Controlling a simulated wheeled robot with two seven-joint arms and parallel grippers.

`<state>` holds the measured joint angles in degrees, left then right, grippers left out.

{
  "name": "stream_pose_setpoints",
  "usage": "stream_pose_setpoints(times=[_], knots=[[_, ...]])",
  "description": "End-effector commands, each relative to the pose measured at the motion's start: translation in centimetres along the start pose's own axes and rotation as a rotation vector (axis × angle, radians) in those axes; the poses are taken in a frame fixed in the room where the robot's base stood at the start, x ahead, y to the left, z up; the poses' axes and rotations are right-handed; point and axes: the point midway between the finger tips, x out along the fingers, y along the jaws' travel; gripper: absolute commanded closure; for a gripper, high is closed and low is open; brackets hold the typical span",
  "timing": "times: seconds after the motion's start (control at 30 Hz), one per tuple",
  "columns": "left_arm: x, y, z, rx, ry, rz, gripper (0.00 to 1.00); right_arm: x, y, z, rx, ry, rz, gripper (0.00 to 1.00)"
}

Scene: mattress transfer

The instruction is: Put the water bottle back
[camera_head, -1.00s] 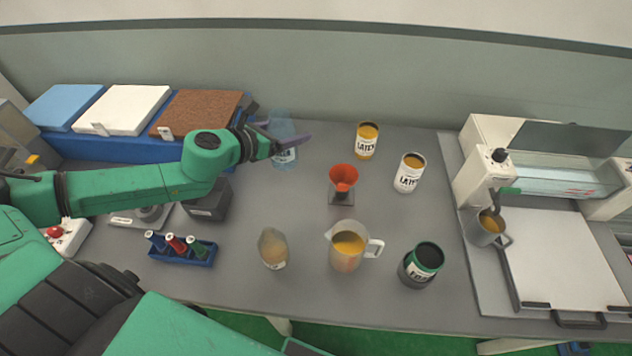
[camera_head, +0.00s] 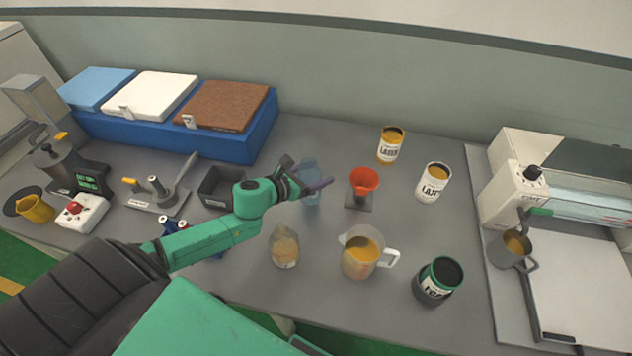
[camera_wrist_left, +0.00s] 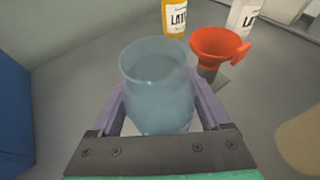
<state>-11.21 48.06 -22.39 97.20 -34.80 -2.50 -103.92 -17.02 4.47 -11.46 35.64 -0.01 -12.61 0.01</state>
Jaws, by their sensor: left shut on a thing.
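The water bottle (camera_head: 311,171) is a translucent blue vessel, left of the red funnel in the head view. My left gripper (camera_head: 317,188) reaches it from the left and is shut on it. In the left wrist view the bottle (camera_wrist_left: 157,85) stands between the purple fingers (camera_wrist_left: 160,110), with its wide rim towards the camera. Its lower part is partly hidden by the gripper. I cannot tell whether its base touches the table. My right gripper is not in view.
The red funnel (camera_head: 363,181) stands close right of the bottle. An amber-filled glass (camera_head: 285,248) and a measuring jug (camera_head: 359,253) stand in front. Latex cans (camera_head: 391,144) are behind right. A blue rack (camera_head: 262,128) with slabs is at back left. Bare table lies behind the bottle.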

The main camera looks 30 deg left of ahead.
Motion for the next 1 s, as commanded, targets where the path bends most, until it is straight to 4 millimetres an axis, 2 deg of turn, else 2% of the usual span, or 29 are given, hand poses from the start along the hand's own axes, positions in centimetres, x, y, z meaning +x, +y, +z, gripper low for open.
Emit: stream_pose_setpoints(times=[0.1,0.17,0.5,0.53,0.57,0.87,1.0], knots=[[0.9,0.0,-2.3,-0.007,0.001,0.003,1.0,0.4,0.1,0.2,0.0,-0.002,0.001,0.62],[1.2,0.0,-2.9,-0.005,0.0,0.001,1.0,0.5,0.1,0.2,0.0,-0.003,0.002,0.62],[1.4,0.0,-3.3,0.0,0.0,0.0,1.0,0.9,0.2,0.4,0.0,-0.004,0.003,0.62],[1.3,0.0,-3.2,0.0,0.0,0.0,0.13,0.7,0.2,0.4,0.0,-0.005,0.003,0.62],[1.3,0.0,-3.2,0.0,0.0,0.0,0.01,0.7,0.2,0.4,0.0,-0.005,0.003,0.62],[1.1,0.0,-2.8,-0.001,0.0,0.001,0.0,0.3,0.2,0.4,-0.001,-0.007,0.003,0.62],[0.0,0.0,-3.2,-0.002,0.003,0.001,0.0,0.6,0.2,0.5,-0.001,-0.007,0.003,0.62]])
